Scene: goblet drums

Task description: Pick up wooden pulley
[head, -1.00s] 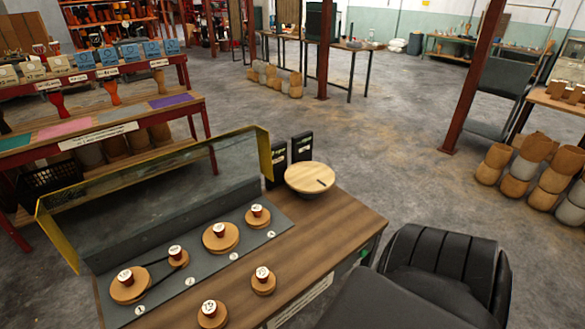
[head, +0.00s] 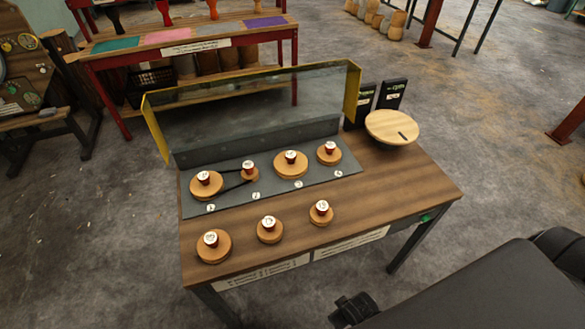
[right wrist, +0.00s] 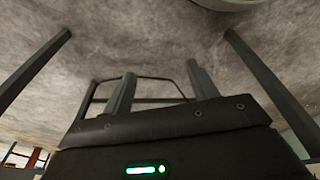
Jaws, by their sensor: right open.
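Several round wooden pulleys with red, white-topped hubs are in the head view. Three lie on the bare wooden front of the workbench: a left one (head: 213,252), a middle one (head: 270,235) and a right one (head: 321,217). More sit on the grey plate behind, such as the far-left one (head: 206,190) and a larger one (head: 291,168). A dark belt joins the two leftmost on the plate. My right gripper (right wrist: 149,32) is open and empty over the concrete floor in the right wrist view, with no pulley between its fingers. My left gripper is not in view.
The workbench (head: 410,180) carries a clear guard (head: 250,110) with yellow ends behind the plate. A round wooden-topped item (head: 391,127) and two black boxes stand at its back right. A red-framed display table (head: 240,38) is behind. Floor is open left of the bench.

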